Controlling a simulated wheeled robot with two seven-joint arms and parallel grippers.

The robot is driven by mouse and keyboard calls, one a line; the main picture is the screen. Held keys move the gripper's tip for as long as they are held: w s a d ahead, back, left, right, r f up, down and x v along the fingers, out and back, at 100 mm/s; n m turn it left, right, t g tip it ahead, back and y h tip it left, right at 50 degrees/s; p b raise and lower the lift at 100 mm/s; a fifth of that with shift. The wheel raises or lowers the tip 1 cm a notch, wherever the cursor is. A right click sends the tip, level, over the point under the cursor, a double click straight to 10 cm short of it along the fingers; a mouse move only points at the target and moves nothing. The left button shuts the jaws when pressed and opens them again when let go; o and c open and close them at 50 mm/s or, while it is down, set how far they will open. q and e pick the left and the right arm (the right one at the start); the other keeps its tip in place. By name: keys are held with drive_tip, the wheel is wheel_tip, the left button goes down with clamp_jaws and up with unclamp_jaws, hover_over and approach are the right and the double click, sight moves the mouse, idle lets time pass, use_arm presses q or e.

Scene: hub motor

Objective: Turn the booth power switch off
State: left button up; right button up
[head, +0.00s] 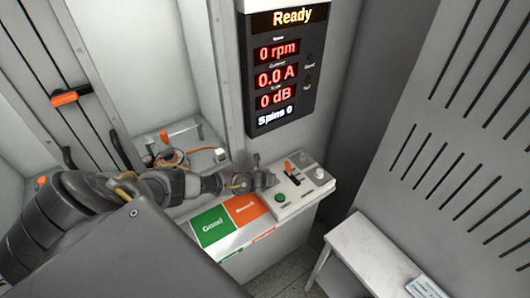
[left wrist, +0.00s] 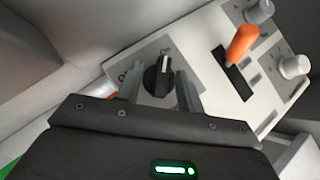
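The booth power switch looks to be the black rotary knob (left wrist: 158,76) with a white pointer line, on a grey plate of the white control panel (head: 310,187). In the left wrist view, my left gripper (left wrist: 160,92) is open, with one finger on each side of the knob. Gaps show between the fingers and the knob, so it is not gripped. In the head view, my left gripper (head: 262,181) is at the panel's left edge and hides the knob. My right gripper is not in view.
The panel also carries an orange lever (head: 288,167), a green button (head: 280,198) and grey knobs (head: 319,173). A display (head: 285,70) above reads Ready, 0 rpm. Green (head: 211,226) and orange (head: 245,208) labelled areas lie left of the panel. A white bench (head: 370,250) stands right.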

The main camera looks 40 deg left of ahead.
use_arm(q)
drive_tip(key=shift+w+d, duration=0.1)
drive_tip(key=shift+d, duration=0.05)
drive_tip(key=shift+c, duration=0.3)
clamp_jaws()
